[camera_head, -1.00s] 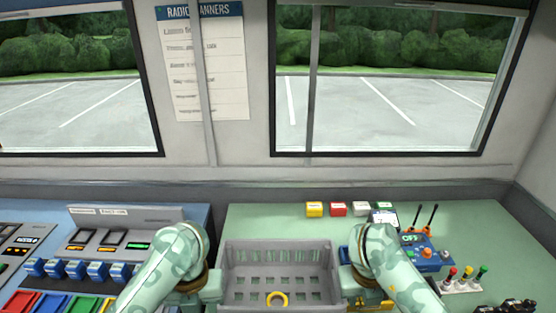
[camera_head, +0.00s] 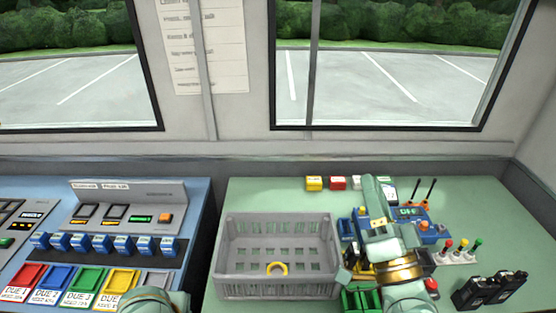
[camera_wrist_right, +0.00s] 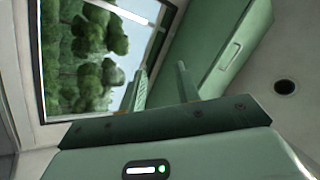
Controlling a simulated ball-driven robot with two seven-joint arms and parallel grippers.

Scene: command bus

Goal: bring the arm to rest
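My right arm (camera_head: 398,268) rises from the bottom right of the head view, over the crowded right side of the green worktop. My right gripper (camera_head: 377,186) is at its upper end and points up and away; its fingers are hard to make out there. In the right wrist view the two fingers of this gripper (camera_wrist_right: 162,78) stand apart with nothing between them. They face a window and a green cabinet. Part of my left arm (camera_head: 154,301) shows at the bottom edge, left of the middle. Its gripper is out of view.
A grey crate (camera_head: 228,268) with a yellow ring-shaped mark stands on the green worktop (camera_head: 262,196), left of my right arm. Small coloured boxes (camera_head: 314,183), a blue device (camera_head: 430,232), and black radios (camera_head: 490,289) stand nearby. Left is a blue console (camera_head: 195,205) with coloured trays.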

